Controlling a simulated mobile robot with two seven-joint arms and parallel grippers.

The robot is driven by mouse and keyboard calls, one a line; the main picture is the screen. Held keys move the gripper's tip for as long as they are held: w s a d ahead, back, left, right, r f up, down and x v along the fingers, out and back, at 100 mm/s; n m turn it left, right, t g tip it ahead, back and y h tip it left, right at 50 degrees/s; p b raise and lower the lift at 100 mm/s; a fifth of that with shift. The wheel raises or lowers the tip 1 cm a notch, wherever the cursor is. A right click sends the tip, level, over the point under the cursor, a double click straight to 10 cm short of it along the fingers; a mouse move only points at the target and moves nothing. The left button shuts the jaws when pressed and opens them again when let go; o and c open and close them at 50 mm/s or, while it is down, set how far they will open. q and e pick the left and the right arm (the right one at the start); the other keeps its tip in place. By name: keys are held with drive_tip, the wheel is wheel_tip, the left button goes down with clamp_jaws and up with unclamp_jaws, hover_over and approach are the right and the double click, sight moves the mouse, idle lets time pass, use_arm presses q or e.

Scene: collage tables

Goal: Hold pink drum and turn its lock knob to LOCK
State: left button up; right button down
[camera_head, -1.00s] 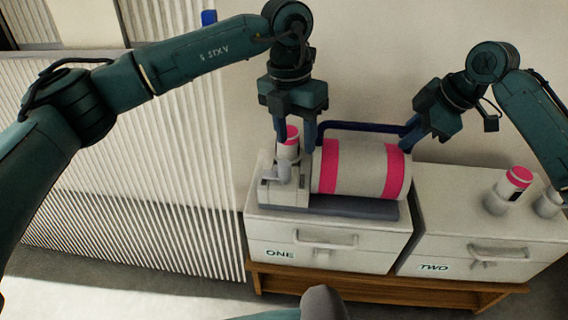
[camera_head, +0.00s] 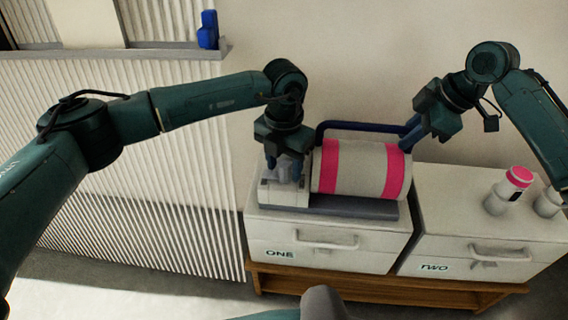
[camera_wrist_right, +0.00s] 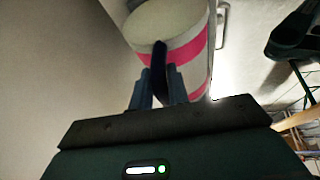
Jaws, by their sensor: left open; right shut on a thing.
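The pink drum (camera_head: 362,170), a white cylinder with two pink bands, lies on its side on a grey base (camera_head: 355,209) on top of box ONE (camera_head: 325,236). A dark blue bar handle (camera_head: 360,126) runs along its back. My right gripper (camera_head: 406,146) is shut on the handle's right end; the right wrist view shows the handle (camera_wrist_right: 159,60) between its fingers. My left gripper (camera_head: 286,178) is open and points down over the white block (camera_head: 282,195) at the drum's left end. It hides most of the pink-topped white knob there; its setting cannot be read.
Box TWO (camera_head: 485,232) stands to the right with a pink-capped white bottle (camera_head: 510,190) on top. Both boxes rest on a wooden stand (camera_head: 380,287). A ribbed white panel (camera_head: 130,150) is at the left, with a blue object (camera_head: 208,30) on its ledge.

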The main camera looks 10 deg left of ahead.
use_arm(q)
drive_tip(key=shift+f, duration=0.15)
drive_tip(key=shift+c, duration=0.4)
drive_tip(key=c, duration=0.9)
drive_tip(key=shift+m, duration=0.3)
drive_tip(key=m, duration=1.3)
drive_tip(key=shift+w, duration=0.1)
drive_tip(key=shift+m, duration=2.1)
